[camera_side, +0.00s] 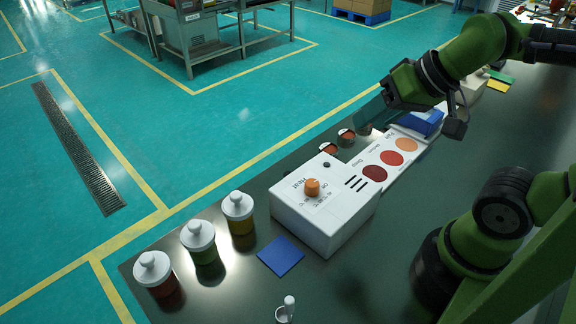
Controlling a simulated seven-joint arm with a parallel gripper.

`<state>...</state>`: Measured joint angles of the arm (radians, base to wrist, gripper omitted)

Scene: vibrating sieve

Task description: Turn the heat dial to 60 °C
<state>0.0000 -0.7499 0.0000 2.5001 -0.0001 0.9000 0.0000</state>
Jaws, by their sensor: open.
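The heat dial is an orange knob (312,187) on top of a white box (322,215) near the middle of the side view. Printed markings surround the dial, but they are too small to read its setting. My gripper (412,122) is above and to the right of the dial, well apart from it, over the far end of the white panel. Its jaws are open, and it touches nothing that I can make out.
Several white-lidded jars (200,243) stand left of the box, and a blue square (281,256) lies in front of it. A white panel with red and orange discs (391,158) extends right. A blue block (424,122) is beneath my gripper. The dark table front is mostly clear.

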